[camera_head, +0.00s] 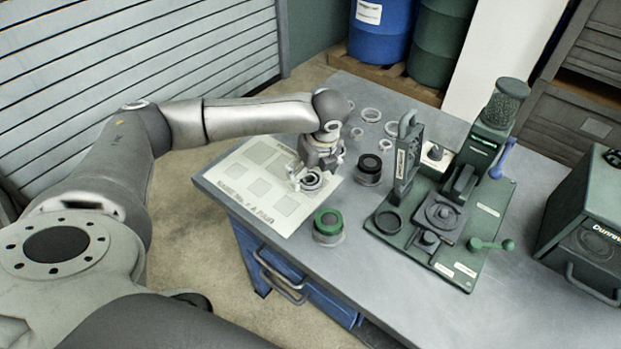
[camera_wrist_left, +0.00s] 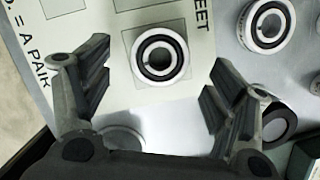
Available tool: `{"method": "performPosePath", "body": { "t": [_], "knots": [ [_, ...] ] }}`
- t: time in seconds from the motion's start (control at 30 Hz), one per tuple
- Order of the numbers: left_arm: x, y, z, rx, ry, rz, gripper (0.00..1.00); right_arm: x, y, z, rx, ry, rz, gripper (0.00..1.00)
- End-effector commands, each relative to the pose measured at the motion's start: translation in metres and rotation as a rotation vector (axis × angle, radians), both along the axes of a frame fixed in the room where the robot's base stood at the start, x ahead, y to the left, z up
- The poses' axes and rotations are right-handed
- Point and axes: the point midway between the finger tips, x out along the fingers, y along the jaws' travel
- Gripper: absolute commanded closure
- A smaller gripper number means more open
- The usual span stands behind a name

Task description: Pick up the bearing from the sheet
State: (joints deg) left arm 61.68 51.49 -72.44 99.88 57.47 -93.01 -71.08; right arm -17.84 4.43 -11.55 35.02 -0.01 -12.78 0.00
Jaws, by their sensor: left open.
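The bearing (camera_head: 312,181), a pale ring with a black band and an open centre, lies on the right part of the sheet (camera_head: 229,198). In the left wrist view the bearing (camera_wrist_left: 161,54) sits over a printed square on the sheet (camera_wrist_left: 112,28). My left gripper (camera_head: 306,179) is above the sheet at the bearing and partly covers it in the head view. In the left wrist view the open fingers of this gripper (camera_wrist_left: 160,85) stand to either side, with the bearing beyond the gap between them. No contact shows. My right gripper is not in view.
A green-topped round part (camera_head: 328,222) and a dark-topped one (camera_head: 369,168) stand near the sheet. Several loose rings (camera_head: 371,115) lie at the back. A green fixture (camera_head: 475,208) and a green machine (camera_head: 590,215) fill the right. The table's front edge is close to the sheet.

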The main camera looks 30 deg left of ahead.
Motion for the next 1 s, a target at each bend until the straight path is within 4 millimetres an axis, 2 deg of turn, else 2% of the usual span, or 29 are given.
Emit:
{"method": "performPosePath", "body": {
  "t": [0.2,0.47,0.9,1.0],
  "knots": [
    [0.004,0.007,-0.025,0.001,0.001,-0.001,0.20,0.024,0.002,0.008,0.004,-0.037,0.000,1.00],
    [0.004,0.007,-0.028,0.000,0.000,-0.001,0.20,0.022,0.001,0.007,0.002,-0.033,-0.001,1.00],
    [0.004,0.007,-0.028,0.000,0.000,-0.001,0.75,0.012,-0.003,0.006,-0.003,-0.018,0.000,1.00],
    [0.004,0.007,-0.027,0.000,-0.001,-0.001,0.76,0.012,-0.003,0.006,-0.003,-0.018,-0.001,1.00]
  ]
}}
